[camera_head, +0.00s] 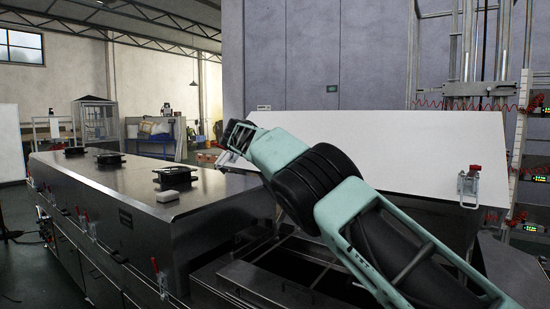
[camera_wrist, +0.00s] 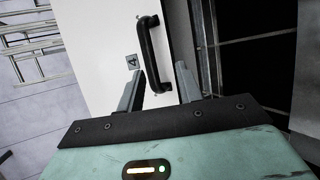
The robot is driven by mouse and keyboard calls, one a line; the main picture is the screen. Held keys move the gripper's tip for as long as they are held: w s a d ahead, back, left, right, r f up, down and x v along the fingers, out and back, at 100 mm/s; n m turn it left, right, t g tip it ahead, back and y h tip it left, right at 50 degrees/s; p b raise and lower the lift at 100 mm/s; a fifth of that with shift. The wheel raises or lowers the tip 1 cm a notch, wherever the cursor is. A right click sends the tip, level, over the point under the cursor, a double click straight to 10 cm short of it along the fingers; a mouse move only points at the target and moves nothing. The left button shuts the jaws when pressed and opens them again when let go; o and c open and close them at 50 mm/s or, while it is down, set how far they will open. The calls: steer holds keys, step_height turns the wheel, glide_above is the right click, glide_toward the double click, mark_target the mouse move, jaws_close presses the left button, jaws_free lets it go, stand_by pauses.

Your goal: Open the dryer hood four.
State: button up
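Hood four (camera_head: 375,145) is a white panel standing tilted up, with a dark gap and open frame below it. In the wrist view its white face (camera_wrist: 95,45) carries a small dark label (camera_wrist: 132,62) and a black bar handle (camera_wrist: 152,55). My gripper (camera_wrist: 160,72) is open, with one finger on each side of the handle's near end. The handle looks closer to the left finger; I cannot tell whether they touch. In the head view my gripper (camera_head: 236,142) is at the panel's left end, and the handle is hidden there.
A long steel dryer body (camera_head: 130,190) with closed covers and black handles (camera_head: 109,157) runs off to the left. A red-tipped latch (camera_head: 468,186) hangs at the panel's right end. Open dark framework (camera_head: 290,265) lies under my arm. A metal rack (camera_head: 490,60) stands behind right.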

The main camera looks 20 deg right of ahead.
steer(key=p+v, duration=0.3)
steer(key=v, duration=0.6)
steer(key=shift+r, duration=0.2)
steer(key=shift+a, duration=0.15)
